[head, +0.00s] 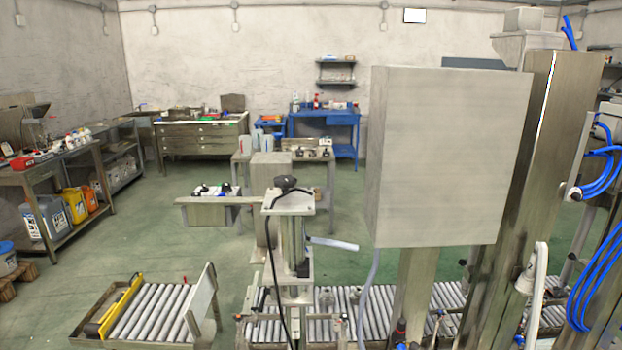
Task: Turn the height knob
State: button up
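A black knob (285,183) sits on top of a metal column (291,235) near the middle of the head view. It looks like the height knob, but I see no label on it. A dark cable hangs down in front of the column. Nothing is touching the knob. My gripper is not in the head view.
A large grey cabinet (440,155) stands right of the column. A roller conveyor (380,300) runs beneath, and a separate roller section (150,310) lies at lower left. Blue hoses (598,270) hang at far right. Green floor (150,235) is open at left.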

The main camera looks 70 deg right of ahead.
aim_at(285, 181)
jog(key=z, duration=1.65)
